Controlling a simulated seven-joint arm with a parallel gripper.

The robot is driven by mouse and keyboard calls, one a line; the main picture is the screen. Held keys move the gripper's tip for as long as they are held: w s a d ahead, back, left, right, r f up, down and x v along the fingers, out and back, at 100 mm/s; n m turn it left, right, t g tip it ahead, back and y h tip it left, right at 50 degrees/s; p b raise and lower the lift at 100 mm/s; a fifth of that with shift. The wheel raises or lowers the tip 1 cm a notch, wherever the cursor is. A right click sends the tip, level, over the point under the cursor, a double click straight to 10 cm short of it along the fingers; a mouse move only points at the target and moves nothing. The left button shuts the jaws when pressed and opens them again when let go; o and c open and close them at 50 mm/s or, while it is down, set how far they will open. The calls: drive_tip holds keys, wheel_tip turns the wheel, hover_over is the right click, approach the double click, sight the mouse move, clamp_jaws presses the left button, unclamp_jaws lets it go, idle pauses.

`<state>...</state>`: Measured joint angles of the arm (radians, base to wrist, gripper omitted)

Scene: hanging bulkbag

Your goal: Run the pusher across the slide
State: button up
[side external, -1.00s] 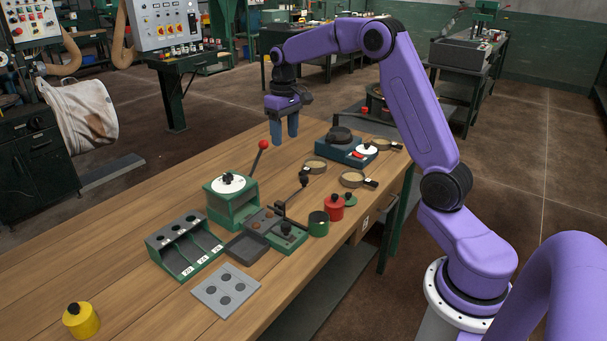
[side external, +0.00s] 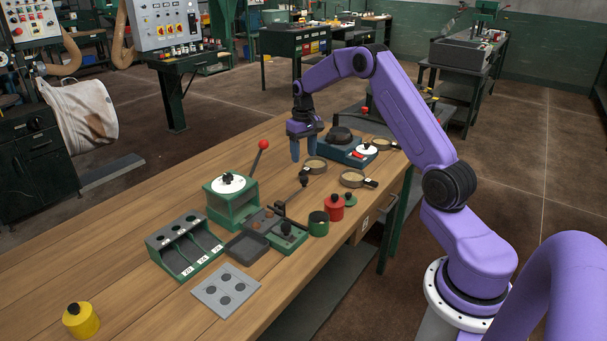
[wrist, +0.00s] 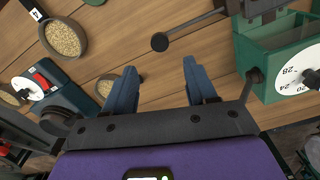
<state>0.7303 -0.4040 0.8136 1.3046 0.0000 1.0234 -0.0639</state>
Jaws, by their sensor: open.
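A green press with a white dial (side external: 229,184) and red-knobbed lever stands left of the slide unit; a dark tray (side external: 247,247) adjoins it. Red (side external: 334,208) and green (side external: 318,224) canisters stand to its right. Round pans (side external: 352,179) and a blue scale (side external: 345,152) lie behind.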

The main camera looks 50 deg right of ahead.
sight(304, 177)
wheel_tip(304, 177, down, 8)
drive_tip(key=shift+f, duration=0.15)
idle(0.3)
